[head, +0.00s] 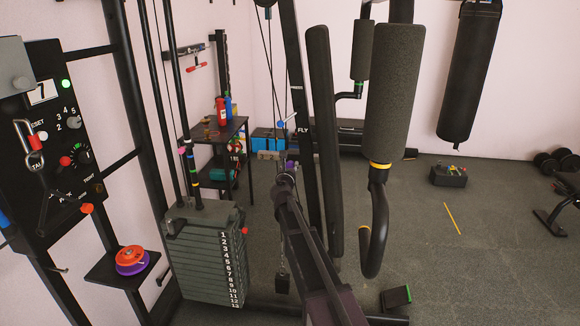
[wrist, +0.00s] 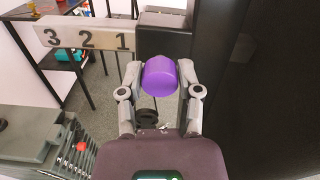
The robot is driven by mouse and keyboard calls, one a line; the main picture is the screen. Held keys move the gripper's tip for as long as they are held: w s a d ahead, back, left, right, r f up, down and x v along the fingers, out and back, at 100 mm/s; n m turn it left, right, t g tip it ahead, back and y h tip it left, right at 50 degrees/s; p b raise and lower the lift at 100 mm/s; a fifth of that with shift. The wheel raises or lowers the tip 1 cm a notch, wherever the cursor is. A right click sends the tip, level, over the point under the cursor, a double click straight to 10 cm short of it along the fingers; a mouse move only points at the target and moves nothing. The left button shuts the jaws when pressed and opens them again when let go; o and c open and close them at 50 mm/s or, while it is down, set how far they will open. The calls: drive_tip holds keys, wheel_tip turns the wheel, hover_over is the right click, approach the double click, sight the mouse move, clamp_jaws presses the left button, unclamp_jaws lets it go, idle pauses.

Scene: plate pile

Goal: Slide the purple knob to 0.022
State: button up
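The purple knob (wrist: 160,76) sits between the two fingers of my gripper (wrist: 160,70) in the wrist view. A finger lies against each side of it, with no clear gap showing. A pale bar (wrist: 85,35) with the numbers 3, 2, 1 from left to right runs beside a dark block (wrist: 163,38) just behind the knob. The knob is to the right of the 1. In the head view, my gripper (head: 286,181) reaches to a small purple patch that is the knob (head: 290,165), mostly hidden.
A numbered weight stack (head: 205,255) stands to the left, and a padded machine arm (head: 395,95) stands close on the right. A black panel with switches (head: 58,140) is at far left. A shelf with bottles (head: 222,130) is behind. Floor at right is mostly clear.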

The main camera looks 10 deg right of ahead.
drive_tip(key=shift+o, duration=1.3)
drive_tip(key=shift+a, duration=0.1)
drive_tip(key=shift+s, duration=0.15)
drive_tip(key=v, duration=1.1)
drive_tip(key=shift+s, duration=0.35)
drive_tip(key=shift+r, duration=0.1)
